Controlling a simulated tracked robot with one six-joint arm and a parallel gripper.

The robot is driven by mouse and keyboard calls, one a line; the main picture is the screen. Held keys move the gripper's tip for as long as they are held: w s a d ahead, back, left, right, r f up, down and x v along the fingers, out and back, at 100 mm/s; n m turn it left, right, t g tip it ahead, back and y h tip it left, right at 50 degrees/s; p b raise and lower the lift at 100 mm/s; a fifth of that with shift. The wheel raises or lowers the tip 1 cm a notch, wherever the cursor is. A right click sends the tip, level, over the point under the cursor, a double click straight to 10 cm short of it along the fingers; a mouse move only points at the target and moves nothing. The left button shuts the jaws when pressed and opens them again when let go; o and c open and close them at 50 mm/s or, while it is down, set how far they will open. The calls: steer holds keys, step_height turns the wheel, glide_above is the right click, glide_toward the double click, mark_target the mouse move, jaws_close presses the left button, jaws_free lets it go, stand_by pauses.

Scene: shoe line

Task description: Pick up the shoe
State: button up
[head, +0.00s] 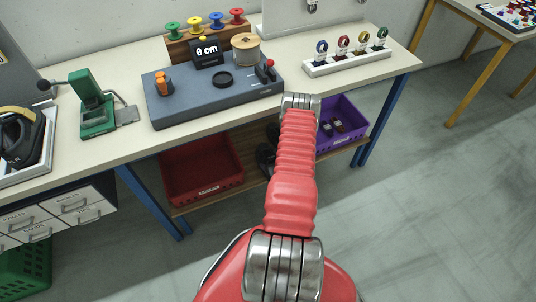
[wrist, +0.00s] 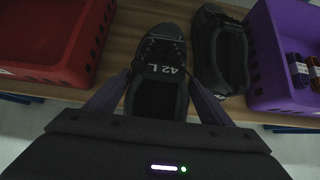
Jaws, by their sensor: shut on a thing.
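A black shoe marked "42 L" (wrist: 162,48) lies on the brown lower shelf in the wrist view, toe pointing away. My gripper (wrist: 158,79) is shut on its heel end, one finger on each side of the dark opening. A second black shoe (wrist: 222,52) lies just right of it, outside the fingers. In the head view my red arm hides the gripper and most of the shoes.
A red crate (wrist: 45,35) stands left of the shoes and a purple crate (wrist: 265,70) with small items stands close on the right. The workbench top (head: 225,135) lies above the shelf (head: 190,207). A blue leg (head: 388,112) stands at the right.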

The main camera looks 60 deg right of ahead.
steer(key=shift+s+a, duration=0.45)
steer(key=shift+s, duration=0.35)
steer(key=shift+s+a, duration=0.45)
steer(key=shift+s, duration=0.35)
